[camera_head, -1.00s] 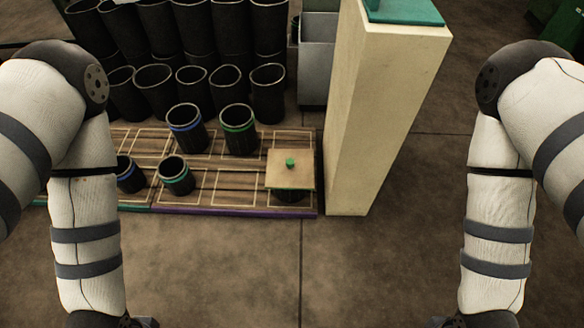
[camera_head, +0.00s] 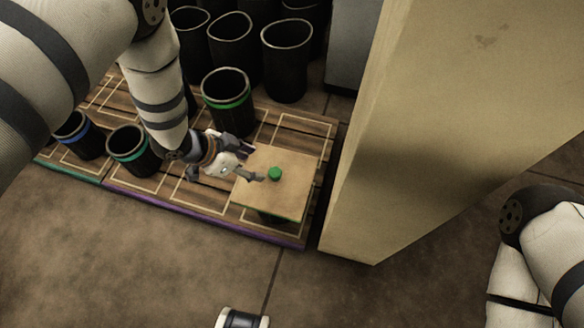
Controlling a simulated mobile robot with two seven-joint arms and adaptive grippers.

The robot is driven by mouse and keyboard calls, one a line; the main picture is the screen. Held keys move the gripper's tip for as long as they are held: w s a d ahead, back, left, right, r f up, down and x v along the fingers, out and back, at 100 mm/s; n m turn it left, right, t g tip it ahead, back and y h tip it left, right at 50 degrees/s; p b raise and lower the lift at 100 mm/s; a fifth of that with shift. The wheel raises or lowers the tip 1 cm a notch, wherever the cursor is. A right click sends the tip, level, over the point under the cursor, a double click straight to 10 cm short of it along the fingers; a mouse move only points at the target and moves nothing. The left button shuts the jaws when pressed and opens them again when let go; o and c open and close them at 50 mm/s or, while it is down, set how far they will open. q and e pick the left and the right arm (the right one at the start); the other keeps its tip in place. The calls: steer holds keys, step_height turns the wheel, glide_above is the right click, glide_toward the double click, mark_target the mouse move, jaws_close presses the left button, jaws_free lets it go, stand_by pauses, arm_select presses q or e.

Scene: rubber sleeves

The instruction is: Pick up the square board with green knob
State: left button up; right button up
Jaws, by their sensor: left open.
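The square board (camera_head: 290,188) is tan with a thin green edge and a small green knob (camera_head: 274,173) on top. It lies over a dark sleeve, mostly hidden beneath it, at the right end of the wooden pallet. My left gripper (camera_head: 258,166) reaches in from the left, low over the board's left part. Its fingers are open and point toward the knob, just left of it; whether a finger touches the knob or board I cannot tell. My right arm shows at the right edge, but its gripper is not clearly in view.
Black sleeves with green bands (camera_head: 228,102) and a blue-banded sleeve (camera_head: 80,135) stand on the pallet (camera_head: 190,205). Plain black sleeves (camera_head: 287,62) stand behind. A tall cream block (camera_head: 405,130) rises close to the board's right. The floor in front is mostly clear.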

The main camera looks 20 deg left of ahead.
mark_target(275, 172)
arm_select(q)
steer(key=x, duration=0.1)
steer(key=b+x, duration=0.1)
steer(key=x, duration=0.1)
steer(key=b+x, duration=0.1)
steer(key=x, duration=0.1)
steer(key=shift+s+f, duration=0.25)
steer(key=shift+f, duration=0.05)
steer(key=b+x, duration=0.2)
steer(key=x, duration=0.4)
steer(key=shift+r+b, duration=0.1)
steer(key=shift+b, duration=0.25)
steer(key=shift+w+d+r, duration=0.1)
steer(key=shift+r, duration=0.05)
arm_select(e)
steer(key=shift+g, duration=0.4)
steer(key=f, duration=0.1)
steer(key=s+f, duration=0.2)
steer(key=f, duration=0.1)
steer(key=shift+a, duration=0.3)
arm_select(q)
jaws_close()
